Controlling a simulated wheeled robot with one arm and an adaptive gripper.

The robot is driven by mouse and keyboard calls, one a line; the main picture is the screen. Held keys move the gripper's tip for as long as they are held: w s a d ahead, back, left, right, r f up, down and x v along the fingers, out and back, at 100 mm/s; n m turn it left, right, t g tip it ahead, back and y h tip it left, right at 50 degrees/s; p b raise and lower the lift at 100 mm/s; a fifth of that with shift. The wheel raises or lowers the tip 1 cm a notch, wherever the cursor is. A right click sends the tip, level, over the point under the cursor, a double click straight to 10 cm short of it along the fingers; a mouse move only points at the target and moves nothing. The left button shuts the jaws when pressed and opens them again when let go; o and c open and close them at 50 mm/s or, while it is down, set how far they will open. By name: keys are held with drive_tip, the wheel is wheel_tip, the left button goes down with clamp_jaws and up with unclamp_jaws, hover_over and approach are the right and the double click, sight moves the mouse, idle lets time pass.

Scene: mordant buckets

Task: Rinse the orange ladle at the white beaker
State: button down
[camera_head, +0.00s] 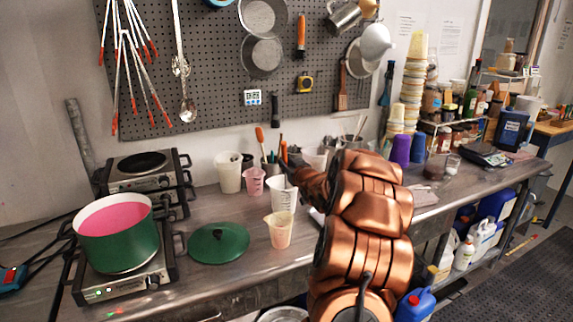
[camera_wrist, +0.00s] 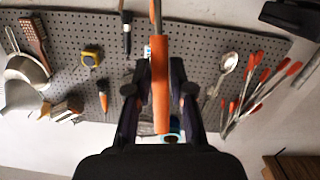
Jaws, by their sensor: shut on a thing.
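My gripper (camera_wrist: 158,98) is shut on the orange handle of the ladle (camera_wrist: 161,75), which runs up the middle of the wrist view. In the head view, my gripper (camera_head: 291,166) is just above a white beaker with dark markings (camera_head: 283,195), and a bit of the orange handle (camera_head: 284,151) shows above the jaws. The ladle's bowl is hidden, so I cannot tell whether it is inside the beaker.
A green pot of pink liquid (camera_head: 118,235) stands on a hot plate at left, with a green lid (camera_head: 218,243) beside it. A cream beaker (camera_head: 279,230), a pink beaker (camera_head: 254,182) and a taller white container (camera_head: 229,172) stand close to my gripper. A pegboard is behind.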

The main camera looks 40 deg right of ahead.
drive_tip(key=shift+a, duration=0.1)
drive_tip(key=shift+s+a+b, duration=0.4)
drive_tip(key=shift+a+b, duration=0.3)
drive_tip(key=shift+b, duration=0.1)
drive_tip(key=shift+d, duration=0.1)
drive_tip(key=shift+w+d+p, duration=0.4)
drive_tip(key=shift+d+p, duration=0.3)
drive_tip(key=shift+p, duration=0.05)
drive_tip(key=shift+s+a+f, duration=0.1)
drive_tip(key=shift+a, duration=0.05)
